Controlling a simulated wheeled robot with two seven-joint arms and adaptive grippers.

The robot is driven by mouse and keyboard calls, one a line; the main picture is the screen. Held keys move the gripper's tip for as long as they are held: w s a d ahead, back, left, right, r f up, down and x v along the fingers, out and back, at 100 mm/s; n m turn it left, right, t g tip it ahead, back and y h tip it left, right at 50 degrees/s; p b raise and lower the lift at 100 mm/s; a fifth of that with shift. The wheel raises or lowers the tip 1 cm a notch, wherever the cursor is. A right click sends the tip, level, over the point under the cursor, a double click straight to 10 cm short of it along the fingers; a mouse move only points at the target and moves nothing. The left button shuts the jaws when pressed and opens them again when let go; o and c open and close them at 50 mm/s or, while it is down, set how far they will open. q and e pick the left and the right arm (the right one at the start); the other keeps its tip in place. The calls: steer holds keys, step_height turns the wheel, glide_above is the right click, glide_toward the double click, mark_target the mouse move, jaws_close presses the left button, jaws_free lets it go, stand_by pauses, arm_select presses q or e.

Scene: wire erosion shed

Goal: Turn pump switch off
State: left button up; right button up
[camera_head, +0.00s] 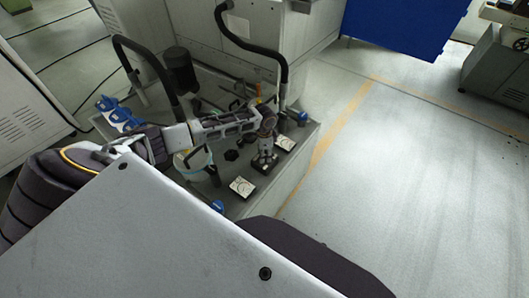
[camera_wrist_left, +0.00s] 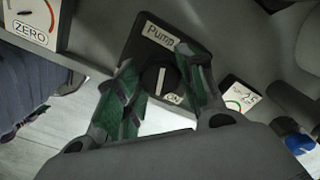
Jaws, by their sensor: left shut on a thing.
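The pump switch is a round black knob (camera_wrist_left: 157,78) with a white line, on a dark plate (camera_wrist_left: 128,52) with a "Pump" label (camera_wrist_left: 160,36) above it and an "ON" label (camera_wrist_left: 174,98) below. The white line runs toward the lower edge, near "ON". My left gripper (camera_wrist_left: 158,87) has its green-padded fingers on either side of the knob and is shut on it. In the head view my left gripper (camera_head: 264,158) reaches down to the panel top, and the knob is hidden under it. My right gripper is not in view.
Gauge cards (camera_head: 242,187) and (camera_head: 286,142) flank the gripper. Blue handles (camera_head: 218,206) and (camera_head: 302,117) sit near the tank's edge. Black hoses (camera_head: 284,75) and (camera_head: 160,70) rise behind my arm. A pale bucket (camera_head: 196,160) stands beside it. Open floor (camera_head: 400,170) lies to the right.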

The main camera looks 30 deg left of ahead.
arm_select(q)
steer(key=shift+r+m+p, duration=0.1)
steer(key=shift+m+p, duration=0.65)
steer(key=shift+m, duration=0.25)
steer(key=shift+m+p, duration=0.55)
steer(key=shift+m, duration=1.25)
steer(key=m+p, duration=0.1)
steer(key=m, duration=0.1)
steer(key=shift+m, duration=0.3)
steer(key=shift+w+m, duration=0.1)
steer(key=shift+m, duration=0.5)
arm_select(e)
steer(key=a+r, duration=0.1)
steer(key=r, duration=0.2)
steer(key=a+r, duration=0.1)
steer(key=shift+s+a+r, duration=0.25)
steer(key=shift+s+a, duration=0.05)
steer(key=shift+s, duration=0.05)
arm_select(q)
steer(key=shift+m, duration=0.3)
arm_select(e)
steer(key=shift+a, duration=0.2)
